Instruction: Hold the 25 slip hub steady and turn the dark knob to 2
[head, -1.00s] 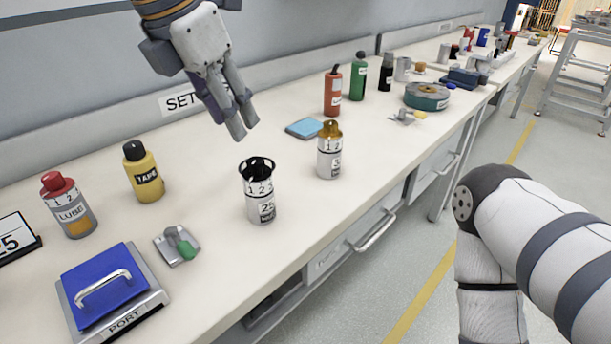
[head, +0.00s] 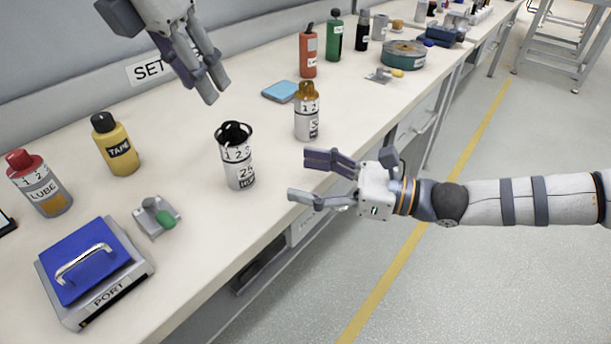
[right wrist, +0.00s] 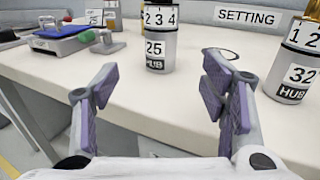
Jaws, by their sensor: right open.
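The 25 slip hub (head: 238,170) is a grey-white cylinder with a numbered band and a dark knob (head: 233,133) on top, upright on the bench. In the right wrist view its label, 25 HUB (right wrist: 158,56), shows between the finger tips, farther off; the knob's top is cut off there. My right gripper (head: 300,177) is open and empty, at the bench's front edge to the hub's right, fingers towards it and apart from it. My left gripper (head: 216,90) hangs above and behind the hub, fingers down and apart, empty. Which number the knob stands at is too small to tell.
A gold-topped 32 hub (head: 307,122) stands right of the 25 hub, close to my right gripper. The yellow TAPE bottle (head: 120,155), LUBE bottle (head: 45,190), small green-handled fixture (head: 152,218) and blue PORT box (head: 85,262) are to the left. A blue pad (head: 280,91) lies behind.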

